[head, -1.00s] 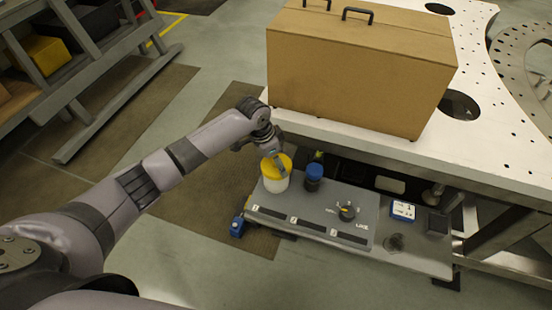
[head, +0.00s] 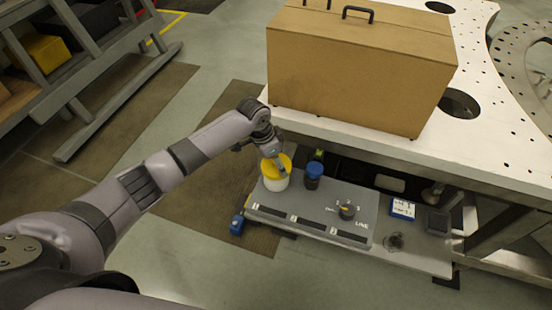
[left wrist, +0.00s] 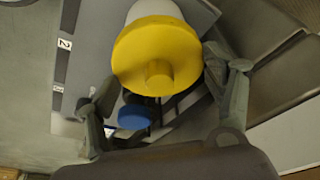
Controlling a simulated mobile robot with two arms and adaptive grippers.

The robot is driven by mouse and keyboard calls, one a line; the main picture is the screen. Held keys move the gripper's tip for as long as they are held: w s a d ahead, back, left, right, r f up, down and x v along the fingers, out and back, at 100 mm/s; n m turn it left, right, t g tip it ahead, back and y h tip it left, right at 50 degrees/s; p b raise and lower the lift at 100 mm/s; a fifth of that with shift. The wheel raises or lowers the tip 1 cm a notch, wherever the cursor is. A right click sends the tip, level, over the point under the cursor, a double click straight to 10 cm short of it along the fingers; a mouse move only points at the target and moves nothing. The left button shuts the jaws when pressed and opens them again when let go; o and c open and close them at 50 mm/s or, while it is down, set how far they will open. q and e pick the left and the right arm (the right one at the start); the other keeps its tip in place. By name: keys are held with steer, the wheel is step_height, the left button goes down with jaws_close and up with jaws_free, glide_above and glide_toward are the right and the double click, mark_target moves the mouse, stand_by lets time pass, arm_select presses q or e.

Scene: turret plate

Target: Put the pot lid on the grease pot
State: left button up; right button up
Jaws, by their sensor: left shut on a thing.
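The yellow pot lid (head: 269,167) is on top of the white grease pot (head: 275,184), at the left end of the grey shelf. My left gripper (head: 275,162) reaches down to the lid from above. In the left wrist view the round lid (left wrist: 150,50) with its knob covers most of the white pot (left wrist: 155,9). The fingers of my left gripper (left wrist: 163,80) stand on either side of the lid, shut on it. I cannot tell whether a small gap is left between lid and pot. My right gripper is not in view.
A blue-capped jar (head: 314,172) stands close to the right of the pot. A large cardboard-coloured case (head: 360,70) sits on the white plate (head: 480,135) above.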

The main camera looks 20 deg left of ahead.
arm_select(q)
steer(key=o, duration=1.2)
steer(key=shift+o, duration=0.4)
steer(key=shift+r+p, duration=3.5)
steer(key=shift+p, duration=0.2)
